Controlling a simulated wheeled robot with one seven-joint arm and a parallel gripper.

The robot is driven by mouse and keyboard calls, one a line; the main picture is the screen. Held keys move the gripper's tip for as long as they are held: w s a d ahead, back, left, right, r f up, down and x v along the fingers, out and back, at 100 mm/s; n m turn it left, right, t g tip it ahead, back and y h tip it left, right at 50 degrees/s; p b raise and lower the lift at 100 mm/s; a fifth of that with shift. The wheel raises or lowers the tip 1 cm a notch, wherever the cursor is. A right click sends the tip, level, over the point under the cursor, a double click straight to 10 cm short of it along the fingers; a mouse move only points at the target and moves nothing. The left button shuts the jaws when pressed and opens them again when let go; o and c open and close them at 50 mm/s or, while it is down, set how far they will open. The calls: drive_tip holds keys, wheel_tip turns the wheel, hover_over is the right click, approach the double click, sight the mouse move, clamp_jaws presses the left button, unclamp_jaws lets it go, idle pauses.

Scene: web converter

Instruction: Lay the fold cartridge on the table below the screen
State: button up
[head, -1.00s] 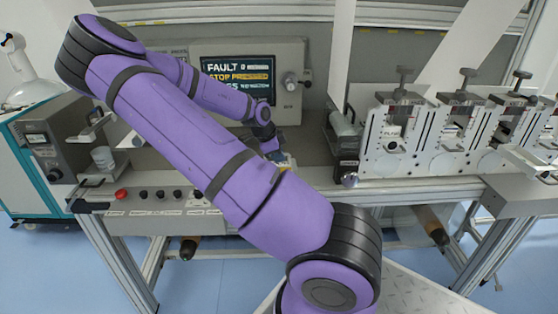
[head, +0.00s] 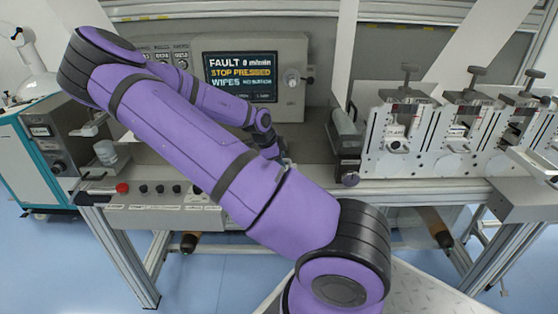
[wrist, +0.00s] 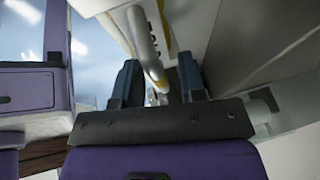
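The screen (head: 240,77) is lit and reads FAULT and STOP PRESSED. The grey table (head: 312,150) runs below it, partly hidden by my arm. My gripper (head: 285,158) is low over this table, right of the screen's middle, mostly hidden behind my forearm. In the wrist view its two dark fingers (wrist: 158,85) stand apart. A grey curved bar (wrist: 145,42), like a handle, reaches toward the gap between them and does not fill it. A yellow strip lies behind it. I cannot tell whether the bar belongs to the fold cartridge; no cartridge is clearly visible.
A panel with a red button (head: 122,188) and several black knobs lines the table's front edge. White slotted plates (head: 398,140) with clamps stand to the right, beside a grey roller (head: 344,128). A teal-sided cabinet (head: 35,150) stands at left.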

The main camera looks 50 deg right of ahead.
drive_tip(key=v, duration=1.2)
drive_tip(key=s+a+r+n+t+y, duration=0.1)
drive_tip(key=s+a+r+n+y, duration=0.2)
drive_tip(key=a+n, duration=0.35)
drive_tip(key=s+a+r+n+t+y, duration=0.1)
drive_tip(key=s+a+r+n+y, duration=0.1)
drive_tip(key=a+n+y, duration=0.35)
drive_tip(key=s+a+r+n+t+h, duration=0.4)
drive_tip(key=s+a+r+n+t, duration=0.1)
drive_tip(key=s+a+r+n, duration=0.8)
wheel_tip(320, 180, up, 4)
drive_tip(key=s+n, duration=0.2)
drive_tip(key=n, duration=0.1)
drive_tip(key=shift+a, duration=0.35)
drive_tip(key=shift+f, duration=0.1)
